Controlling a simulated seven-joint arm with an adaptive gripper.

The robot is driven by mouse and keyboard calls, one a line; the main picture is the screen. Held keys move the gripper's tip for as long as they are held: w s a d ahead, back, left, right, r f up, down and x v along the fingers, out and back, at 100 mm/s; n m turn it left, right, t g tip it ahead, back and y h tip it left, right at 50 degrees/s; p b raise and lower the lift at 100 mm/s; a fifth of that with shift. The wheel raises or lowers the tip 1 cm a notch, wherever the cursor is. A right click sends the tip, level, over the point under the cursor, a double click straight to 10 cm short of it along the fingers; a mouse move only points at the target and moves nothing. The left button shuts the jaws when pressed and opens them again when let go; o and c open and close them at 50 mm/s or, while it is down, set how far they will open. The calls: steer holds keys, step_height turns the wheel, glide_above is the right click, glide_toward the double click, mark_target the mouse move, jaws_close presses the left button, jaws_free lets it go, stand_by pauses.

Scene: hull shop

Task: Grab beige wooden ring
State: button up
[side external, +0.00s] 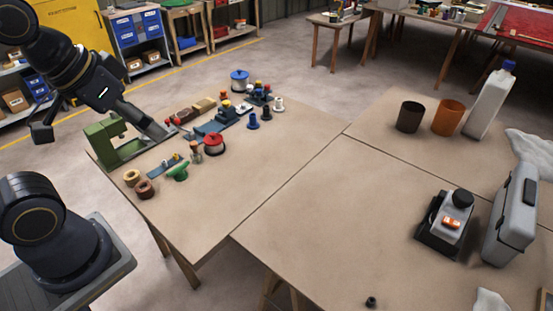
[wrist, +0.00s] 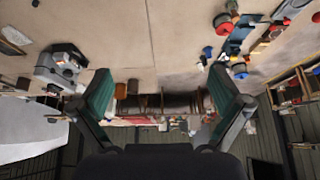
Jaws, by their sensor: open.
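The beige wooden ring (side external: 132,177) lies on the left table near its left edge in the side view. A darker brown ring (side external: 145,189) lies just in front of it. My gripper (side external: 160,130) is above the left table, behind and to the right of the beige ring, apart from it and pointing down to the right. In the wrist view my gripper (wrist: 160,80) is open, with two green-padded fingers wide apart and nothing between them. I cannot make out the beige ring in the wrist view.
A green block-shaped thing (side external: 103,145) stands behind the rings. A green piece (side external: 177,173), a red-topped spool (side external: 214,143) and several small parts lie to the right. The left table's front half is clear. A sander (side external: 445,225) and grey case (side external: 512,215) stand far right.

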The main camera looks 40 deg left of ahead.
steer(key=shift+c, duration=1.1)
